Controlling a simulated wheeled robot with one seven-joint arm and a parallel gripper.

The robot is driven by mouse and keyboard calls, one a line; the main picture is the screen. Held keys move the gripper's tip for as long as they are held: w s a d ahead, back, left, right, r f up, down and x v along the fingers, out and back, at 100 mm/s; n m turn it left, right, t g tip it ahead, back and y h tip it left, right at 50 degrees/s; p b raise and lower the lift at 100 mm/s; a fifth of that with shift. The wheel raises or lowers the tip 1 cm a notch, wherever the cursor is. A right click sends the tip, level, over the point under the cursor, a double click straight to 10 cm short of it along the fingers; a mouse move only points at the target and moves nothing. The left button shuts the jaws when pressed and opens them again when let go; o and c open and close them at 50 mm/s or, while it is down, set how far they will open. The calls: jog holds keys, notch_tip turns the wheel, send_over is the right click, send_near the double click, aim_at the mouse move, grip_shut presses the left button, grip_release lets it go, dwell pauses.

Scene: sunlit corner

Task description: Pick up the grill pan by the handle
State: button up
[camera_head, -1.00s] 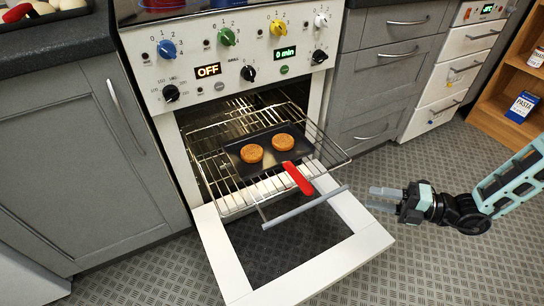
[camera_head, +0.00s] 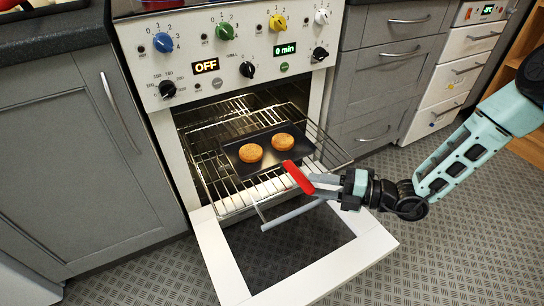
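The grill pan (camera_head: 262,142) is a dark, flat pan on the pulled-out wire rack of the open oven. Two round golden-brown patties (camera_head: 251,153) lie on it. Its red handle (camera_head: 297,176) points toward the front right, over the open oven door. My gripper (camera_head: 314,186) is at the outer end of the red handle, reaching in from the right. Its two grey fingers are apart, one farther back and one nearer. I cannot tell whether they touch the handle or are around it.
The wire rack (camera_head: 228,186) sticks out of the oven. Grey drawers (camera_head: 385,88) stand at the right. The floor at the front right is clear.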

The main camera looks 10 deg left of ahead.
jog(key=shift+x, duration=0.9)
grip_shut()
jog(key=shift+r, duration=0.1)
